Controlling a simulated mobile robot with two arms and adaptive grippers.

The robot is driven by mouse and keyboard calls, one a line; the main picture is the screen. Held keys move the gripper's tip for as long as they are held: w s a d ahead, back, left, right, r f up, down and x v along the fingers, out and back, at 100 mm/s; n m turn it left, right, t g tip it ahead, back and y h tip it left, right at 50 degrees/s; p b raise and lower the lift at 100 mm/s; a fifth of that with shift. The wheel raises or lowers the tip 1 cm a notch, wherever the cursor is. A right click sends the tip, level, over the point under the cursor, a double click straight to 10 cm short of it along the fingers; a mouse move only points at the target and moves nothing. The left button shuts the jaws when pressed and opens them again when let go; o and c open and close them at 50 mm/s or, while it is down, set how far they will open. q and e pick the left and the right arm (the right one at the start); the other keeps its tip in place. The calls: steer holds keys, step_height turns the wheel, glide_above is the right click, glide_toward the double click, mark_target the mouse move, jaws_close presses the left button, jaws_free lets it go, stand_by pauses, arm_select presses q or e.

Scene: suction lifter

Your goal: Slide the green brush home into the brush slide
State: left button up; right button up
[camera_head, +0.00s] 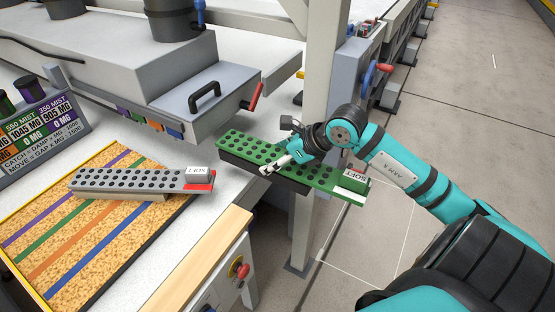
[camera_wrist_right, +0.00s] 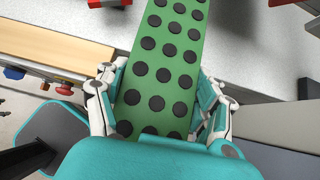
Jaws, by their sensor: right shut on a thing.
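In the right wrist view the green brush (camera_wrist_right: 178,35) runs up between both fingers (camera_wrist_right: 158,95). The grey housing (camera_head: 205,92) has coloured marks (camera_head: 150,122) along its lower edge; I cannot make out which opening is the brush slide. My left gripper is out of view.
A grey brush (camera_head: 140,180) with a red end lies on the striped cork board (camera_head: 85,235). A grey post (camera_head: 325,90) stands behind my right gripper. The housing has a red lever (camera_head: 256,97).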

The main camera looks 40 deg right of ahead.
mark_target(251, 146)
steer(key=w, duration=0.1)
steer(key=w+a, duration=0.1)
steer(key=shift+w+r, duration=0.1)
steer(key=shift+w, duration=0.25)
steer(key=shift+w+a, duration=0.3)
steer(key=shift+w, duration=0.35)
steer(key=shift+w+a, duration=0.3)
steer(key=shift+w, duration=0.35)
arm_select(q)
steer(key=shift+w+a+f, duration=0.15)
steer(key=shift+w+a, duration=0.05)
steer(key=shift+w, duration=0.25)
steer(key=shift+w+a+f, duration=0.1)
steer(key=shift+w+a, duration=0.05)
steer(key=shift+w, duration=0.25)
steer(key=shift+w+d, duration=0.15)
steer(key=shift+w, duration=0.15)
arm_select(e)
steer(key=shift+w+a, duration=0.1)
steer(key=shift+w, duration=0.1)
steer(key=shift+w+a, duration=0.3)
steer(key=shift+w, duration=0.45)
